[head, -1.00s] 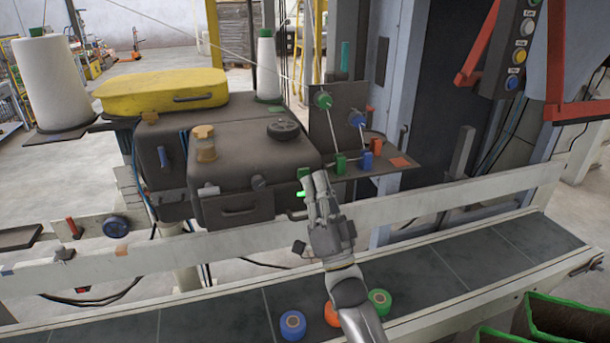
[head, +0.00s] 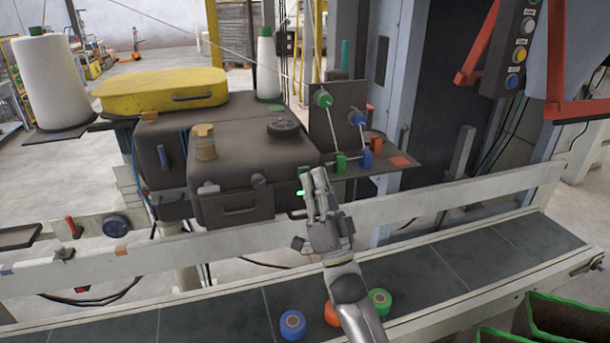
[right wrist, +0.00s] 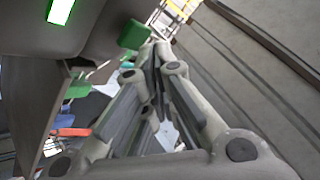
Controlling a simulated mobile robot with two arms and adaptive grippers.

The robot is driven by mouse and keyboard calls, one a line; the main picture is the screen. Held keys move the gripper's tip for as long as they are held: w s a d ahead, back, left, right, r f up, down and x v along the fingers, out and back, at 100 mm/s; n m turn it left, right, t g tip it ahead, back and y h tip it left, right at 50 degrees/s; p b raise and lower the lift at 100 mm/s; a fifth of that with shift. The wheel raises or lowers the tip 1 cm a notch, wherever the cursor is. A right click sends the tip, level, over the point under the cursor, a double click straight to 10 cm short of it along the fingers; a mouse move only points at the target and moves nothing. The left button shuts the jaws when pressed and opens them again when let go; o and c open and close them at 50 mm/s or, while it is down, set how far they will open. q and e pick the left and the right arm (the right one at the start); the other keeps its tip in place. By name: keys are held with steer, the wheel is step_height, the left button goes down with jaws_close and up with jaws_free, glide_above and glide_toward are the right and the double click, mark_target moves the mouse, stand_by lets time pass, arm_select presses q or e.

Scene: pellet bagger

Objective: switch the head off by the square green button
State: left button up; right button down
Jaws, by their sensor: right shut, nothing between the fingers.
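The dark sewing head (head: 235,160) stands behind the conveyor, with a lit green strip (head: 301,193) at its right end. The strip also shows bright at the top left of the right wrist view (right wrist: 60,11). There a square green button (right wrist: 134,34) sticks out from the dark housing, just beside my fingertips. I cannot tell whether they touch it. My left gripper is not in view.
Blue (head: 292,324) and green (head: 380,302) round knobs sit at the conveyor front. A button panel (head: 518,55) hangs upper right.

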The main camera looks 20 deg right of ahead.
steer(key=shift+w+b, duration=0.3)
steer(key=shift+w, duration=0.25)
stand_by(0.8)
steer(key=shift+s+p, duration=0.55)
steer(key=shift+s, duration=0.45)
steer(key=shift+s+d+p, duration=0.1)
steer(key=shift+s+p, duration=1.25)
steer(key=shift+s, duration=1.6)
